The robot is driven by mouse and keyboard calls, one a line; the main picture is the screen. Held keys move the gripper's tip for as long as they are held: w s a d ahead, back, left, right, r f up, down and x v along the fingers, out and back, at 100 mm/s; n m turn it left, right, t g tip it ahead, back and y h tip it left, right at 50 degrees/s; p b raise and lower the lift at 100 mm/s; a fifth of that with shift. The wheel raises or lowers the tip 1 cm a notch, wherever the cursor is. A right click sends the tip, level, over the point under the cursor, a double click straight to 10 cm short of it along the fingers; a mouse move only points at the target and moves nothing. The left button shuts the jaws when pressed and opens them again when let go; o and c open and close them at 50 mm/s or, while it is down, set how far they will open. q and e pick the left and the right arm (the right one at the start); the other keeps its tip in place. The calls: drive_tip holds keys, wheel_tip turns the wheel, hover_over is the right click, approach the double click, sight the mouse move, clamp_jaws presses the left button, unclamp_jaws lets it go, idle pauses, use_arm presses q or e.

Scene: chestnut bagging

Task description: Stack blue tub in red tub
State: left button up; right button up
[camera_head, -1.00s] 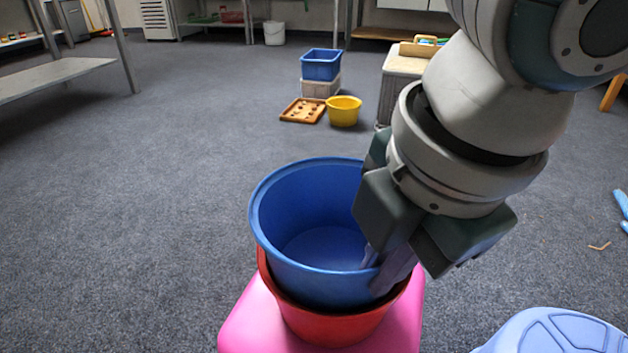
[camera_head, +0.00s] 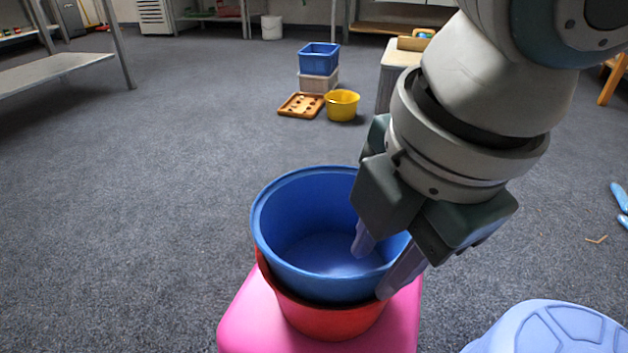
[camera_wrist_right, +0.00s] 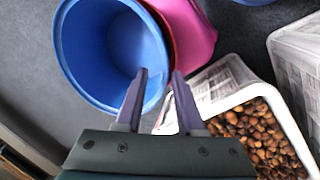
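The blue tub (camera_head: 300,255) sits inside the red tub (camera_head: 330,320), with its upper part standing above the red rim. The red tub is on a pink stool (camera_head: 250,318). My right gripper (camera_head: 373,273) is open at the right side of the blue tub, one finger inside it and the other outside, with the wall between them. In the right wrist view, the spread fingers (camera_wrist_right: 159,75) straddle the blue wall (camera_wrist_right: 85,50), and a strip of the red tub (camera_wrist_right: 166,28) shows beside it. My left gripper is not in view.
A white crate of chestnuts (camera_wrist_right: 262,135) stands near the gripper in the wrist view. A light-blue stool (camera_head: 560,330) is at lower right. A yellow tub (camera_head: 341,106), a wooden tray (camera_head: 300,105) and stacked bins (camera_head: 319,60) stand farther back. The carpet at left is clear.

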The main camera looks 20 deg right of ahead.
drive_tip(key=p+v, duration=0.9)
drive_tip(key=v, duration=0.3)
drive_tip(key=s+a+m+t+y, duration=0.1)
drive_tip(key=s+a+m+y, duration=0.1)
drive_tip(key=a+m+y, duration=0.45)
drive_tip(key=s+d+f+m+h, duration=0.6)
drive_tip(key=s+d+f+m, duration=0.1)
drive_tip(key=d+m, duration=0.4)
drive_tip(key=shift+s+d+f+h, duration=0.3)
drive_tip(key=shift+d+f+h, duration=0.05)
drive_tip(key=shift+d+f, duration=0.3)
